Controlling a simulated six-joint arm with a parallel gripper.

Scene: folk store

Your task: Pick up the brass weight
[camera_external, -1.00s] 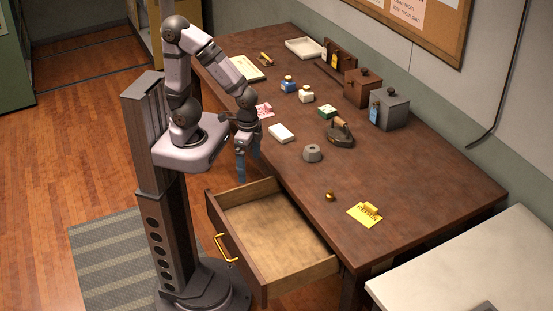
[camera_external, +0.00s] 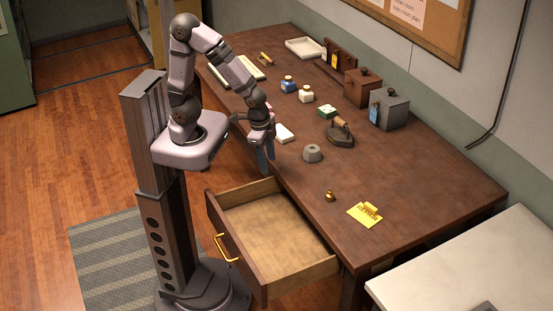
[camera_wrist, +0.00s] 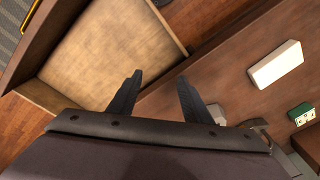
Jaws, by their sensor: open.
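The brass weight (camera_external: 330,196) is a small gold-brown knob standing on the brown table (camera_external: 420,170), near its front edge and left of a yellow card. My gripper (camera_external: 267,165) points down at the table's front edge, near the back end of the open drawer, well to the left of and behind the weight. In the wrist view the two dark fingers (camera_wrist: 158,90) are spread apart with nothing between them. The brass weight does not show in the wrist view.
The open empty drawer (camera_external: 265,222) juts out from the table front. A grey weight-like block (camera_external: 312,152), a flat iron (camera_external: 341,133) and a white block (camera_external: 285,133) stand between my gripper and the back. The yellow card (camera_external: 365,214) lies beside the brass weight.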

